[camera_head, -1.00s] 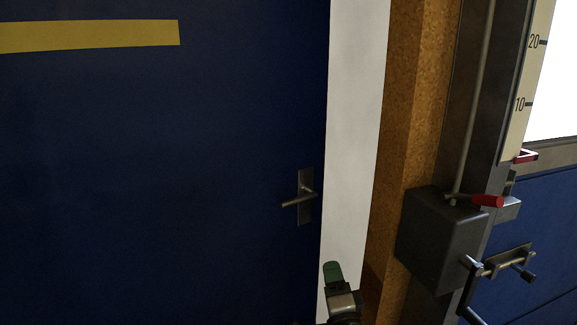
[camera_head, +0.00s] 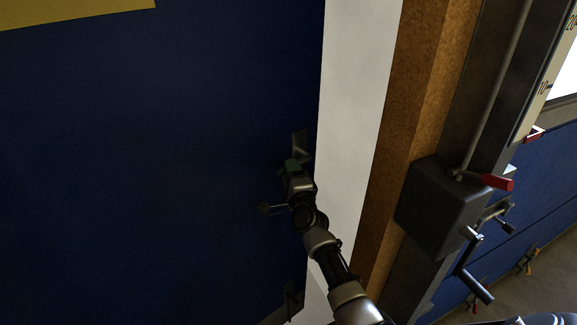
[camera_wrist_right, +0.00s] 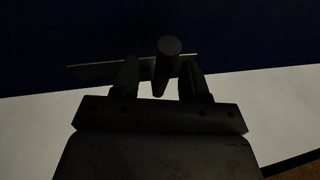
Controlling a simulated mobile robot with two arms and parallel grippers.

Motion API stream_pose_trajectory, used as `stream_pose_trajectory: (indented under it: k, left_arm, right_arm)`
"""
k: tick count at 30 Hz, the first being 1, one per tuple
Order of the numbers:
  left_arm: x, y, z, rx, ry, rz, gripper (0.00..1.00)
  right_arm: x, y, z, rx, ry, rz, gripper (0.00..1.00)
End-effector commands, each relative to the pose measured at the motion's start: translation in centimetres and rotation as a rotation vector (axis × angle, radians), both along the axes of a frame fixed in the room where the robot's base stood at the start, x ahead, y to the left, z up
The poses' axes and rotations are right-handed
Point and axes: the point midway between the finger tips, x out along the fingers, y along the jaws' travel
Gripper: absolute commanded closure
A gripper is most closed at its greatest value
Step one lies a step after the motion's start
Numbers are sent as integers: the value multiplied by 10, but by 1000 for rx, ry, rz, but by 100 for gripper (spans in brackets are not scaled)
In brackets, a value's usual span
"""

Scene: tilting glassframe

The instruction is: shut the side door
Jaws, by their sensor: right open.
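The side door (camera_head: 150,160) is a dark blue panel filling the left of the head view. A pale strip shows between its right edge and the wooden post; how far the door stands open is hard to judge. The metal door handle (camera_head: 301,143) is near that edge, partly hidden by my right gripper (camera_head: 292,167). In the right wrist view, my right gripper (camera_wrist_right: 158,80) is open, with green fingers on either side of the round handle stem (camera_wrist_right: 169,48). Contact cannot be told. My left gripper is out of view.
A brown wooden post (camera_head: 420,120) stands right of the pale strip (camera_head: 355,130). Beside it are a dark metal box (camera_head: 437,207) and a red-tipped lever (camera_head: 495,182). A crank (camera_head: 472,270) sticks out lower right. Floor shows at bottom right.

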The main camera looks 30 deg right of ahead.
Motion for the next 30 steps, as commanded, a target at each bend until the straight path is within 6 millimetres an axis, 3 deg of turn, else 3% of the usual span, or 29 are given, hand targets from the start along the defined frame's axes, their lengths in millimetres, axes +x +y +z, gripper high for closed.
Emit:
stream_pose_trajectory:
  k: [6, 16, 25, 30]
  left_arm:
    - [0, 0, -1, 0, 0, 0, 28]
    - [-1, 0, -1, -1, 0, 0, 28]
    - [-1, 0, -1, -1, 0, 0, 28]
    - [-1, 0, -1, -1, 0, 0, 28]
  right_arm:
    - [19, -4, 3, -1, -1, 0, 55]
    - [21, -4, 4, -1, 0, 0, 55]
    - [21, -4, 4, -1, 0, 0, 100]
    - [21, -4, 4, -1, 0, 0, 100]
